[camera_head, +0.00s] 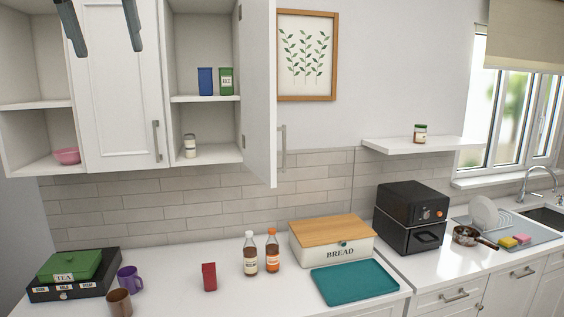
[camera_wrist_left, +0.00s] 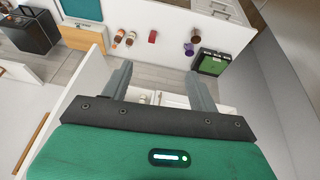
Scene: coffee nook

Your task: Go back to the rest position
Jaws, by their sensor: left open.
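My left gripper (camera_head: 109,50) is at the top left of the head view, with its two fingers apart and pointing down in front of the upper cabinet. It is open, with nothing between the fingers. In the left wrist view the open fingers (camera_wrist_left: 158,72) reach out over the counter, seen from above and upside down. The upper cabinet door (camera_head: 122,105) behind the gripper is shut. The door to its right (camera_head: 260,100) stands open. My right gripper is in neither view.
The open cabinet holds a blue box (camera_head: 205,81), a green tin (camera_head: 226,81) and a small jar (camera_head: 190,146). A pink bowl (camera_head: 67,156) sits on the left shelf. Below stand a tea box (camera_head: 70,266), mugs, a red packet (camera_head: 209,277), two bottles and a bread box (camera_head: 333,250).

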